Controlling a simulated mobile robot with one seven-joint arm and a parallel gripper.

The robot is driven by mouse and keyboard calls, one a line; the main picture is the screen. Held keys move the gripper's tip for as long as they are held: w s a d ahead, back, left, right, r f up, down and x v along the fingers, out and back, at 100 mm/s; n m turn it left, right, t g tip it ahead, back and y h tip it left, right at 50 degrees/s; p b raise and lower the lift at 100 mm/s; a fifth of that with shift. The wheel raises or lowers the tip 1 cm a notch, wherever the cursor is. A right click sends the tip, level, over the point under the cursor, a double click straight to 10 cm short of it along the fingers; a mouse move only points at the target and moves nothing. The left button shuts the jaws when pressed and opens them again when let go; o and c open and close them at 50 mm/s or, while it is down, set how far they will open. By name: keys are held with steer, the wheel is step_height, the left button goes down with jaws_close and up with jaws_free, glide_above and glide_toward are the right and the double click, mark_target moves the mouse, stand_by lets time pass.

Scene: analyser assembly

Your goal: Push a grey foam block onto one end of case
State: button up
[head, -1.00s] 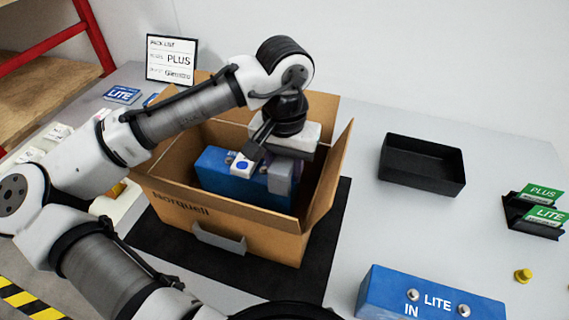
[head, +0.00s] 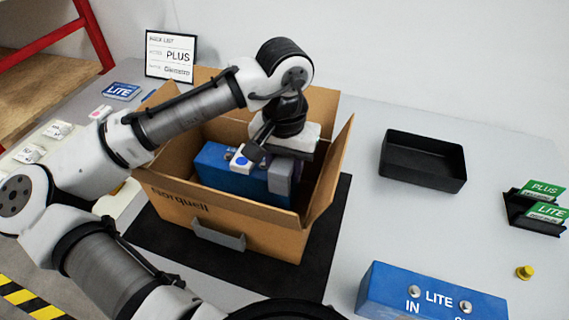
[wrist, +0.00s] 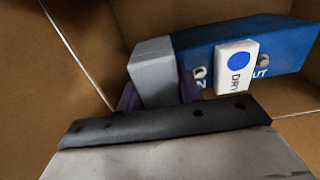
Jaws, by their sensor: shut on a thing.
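The blue case (head: 222,172) lies inside an open cardboard box. It also shows in the wrist view (wrist: 275,38), with a white tag marked with a blue dot and "DRY" (wrist: 236,68) on it. The grey foam block (head: 280,178) is at the case's right end in the head view. In the wrist view the grey foam block (wrist: 153,70) sits against the case's left end. My gripper (head: 283,160) reaches down into the box and is shut on the block, with purple parts beside it. The block's lower part and full fit are hidden.
The cardboard box (head: 185,205) stands on a black mat (head: 320,265), with its walls and raised flaps close around my gripper. A black empty tray (head: 422,162), a blue LITE case (head: 385,290) and green cards (head: 543,190) lie to the right. A sign (head: 171,55) stands behind.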

steer(key=shift+f, duration=0.35)
stand_by(0.5)
steer(key=o, duration=1)
steer(key=shift+o, duration=0.2)
steer(key=shift+r, duration=0.1)
step_height(320, 180, up, 7)
steer(key=p, duration=0.6)
steer(key=shift+p, duration=0.35)
